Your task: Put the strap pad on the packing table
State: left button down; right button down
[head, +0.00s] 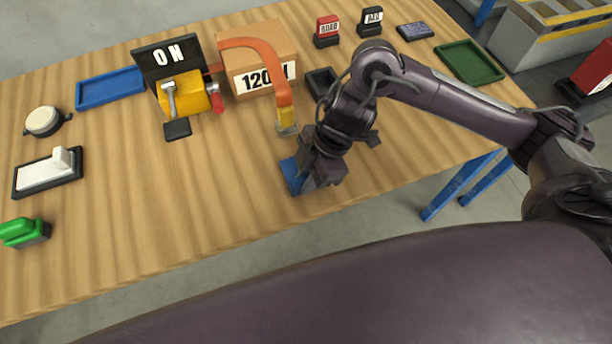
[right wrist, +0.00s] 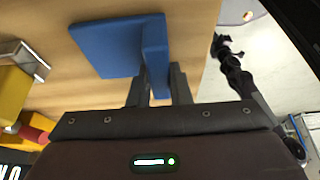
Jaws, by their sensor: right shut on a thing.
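A blue pad (head: 291,176), which looks to be the strap pad, is at the near edge of the wooden packing table (head: 215,190). In the right wrist view the blue pad (right wrist: 103,48) is a flat plate with an upright fin along one side. My right gripper (head: 306,184) is shut on that fin, with its fingers (right wrist: 157,92) on both sides of it. The plate is over the table top; I cannot tell whether it touches the wood. In the head view my gripper hides part of the pad. My left gripper is not in view.
An orange curved arm (head: 262,52) stands just behind my gripper, before a cardboard box (head: 265,45). A yellow device (head: 185,95), a blue tray (head: 108,88) and a green tray (head: 468,62) are on the table. The front middle of the table is clear.

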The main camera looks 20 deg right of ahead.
jog(key=shift+f, duration=0.15)
jog(key=c, duration=1.3)
grip_release()
jog(key=shift+c, duration=0.2)
jog(key=shift+d+r, duration=0.1)
jog(key=shift+r, duration=0.35)
jog(key=p+v, duration=0.2)
jog(key=v, duration=0.9)
jog(key=shift+r+p, duration=0.15)
jog(key=shift+p, duration=0.2)
jog(key=shift+d, duration=0.1)
